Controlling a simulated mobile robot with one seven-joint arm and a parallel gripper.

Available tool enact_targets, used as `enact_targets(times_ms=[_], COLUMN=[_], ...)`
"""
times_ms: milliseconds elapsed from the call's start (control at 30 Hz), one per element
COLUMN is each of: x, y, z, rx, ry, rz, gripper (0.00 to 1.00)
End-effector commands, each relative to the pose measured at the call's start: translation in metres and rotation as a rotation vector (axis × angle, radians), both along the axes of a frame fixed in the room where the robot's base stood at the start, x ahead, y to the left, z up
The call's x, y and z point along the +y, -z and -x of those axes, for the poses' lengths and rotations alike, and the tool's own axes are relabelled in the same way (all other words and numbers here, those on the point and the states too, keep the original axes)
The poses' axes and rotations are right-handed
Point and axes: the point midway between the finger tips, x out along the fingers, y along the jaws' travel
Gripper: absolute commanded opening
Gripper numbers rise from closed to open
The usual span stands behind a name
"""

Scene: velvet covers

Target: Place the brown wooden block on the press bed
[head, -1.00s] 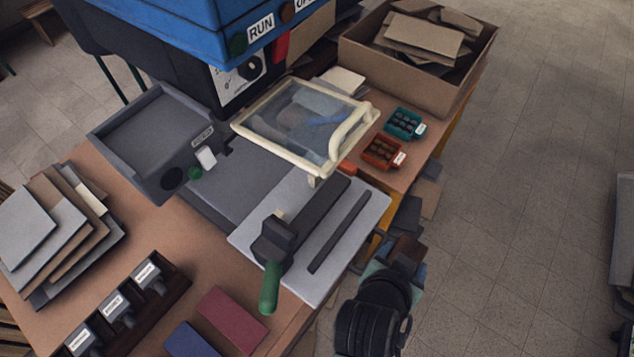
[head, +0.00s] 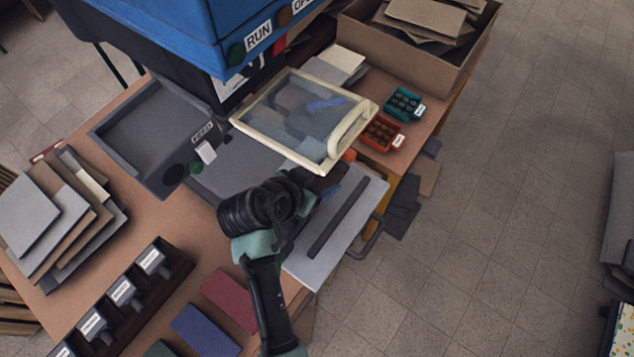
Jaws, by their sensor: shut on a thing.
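My gripper (head: 318,186) is shut on the brown wooden block (head: 323,178), which shows only as a dark brown piece at the fingers. My arm reaches in from the bottom, and the gripper is over the light plate, near the guard's front edge. The press's grey bed (head: 232,170) lies below the blue press head (head: 170,35), partly covered by the clear guard with a cream frame (head: 300,115). A light grey plate (head: 345,240) with a dark bar lies in front of it. Whether the block touches anything is hard to tell.
The guard's handle (head: 350,135) stands close to the gripper. Teal (head: 403,104) and orange (head: 381,133) small bins sit to the right. A grey tray (head: 150,140), stacked sheets (head: 60,220) and labelled holders (head: 120,295) are left. A cardboard box (head: 420,60) stands behind.

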Motion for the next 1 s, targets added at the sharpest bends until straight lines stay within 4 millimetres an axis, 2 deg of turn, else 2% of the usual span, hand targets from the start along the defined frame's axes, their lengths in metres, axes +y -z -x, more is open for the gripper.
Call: enact_targets(times_ms=[67,333,700,733,900,1000], x=[0.003,0.002,0.002,0.002,0.002,0.002], y=[0.0,0.032,0.038,0.039,0.037,0.037], z=[-0.002,-0.002,-0.002,-0.002,-0.002,-0.002], rx=[0.0,0.002,0.0,0.001,0.001,0.001], ry=[-0.001,0.0,0.001,0.001,0.001,0.001], rz=[0.001,0.002,0.001,0.0,0.0,0.0], gripper=[0.0,0.0,0.0,0.7,0.98,0.98])
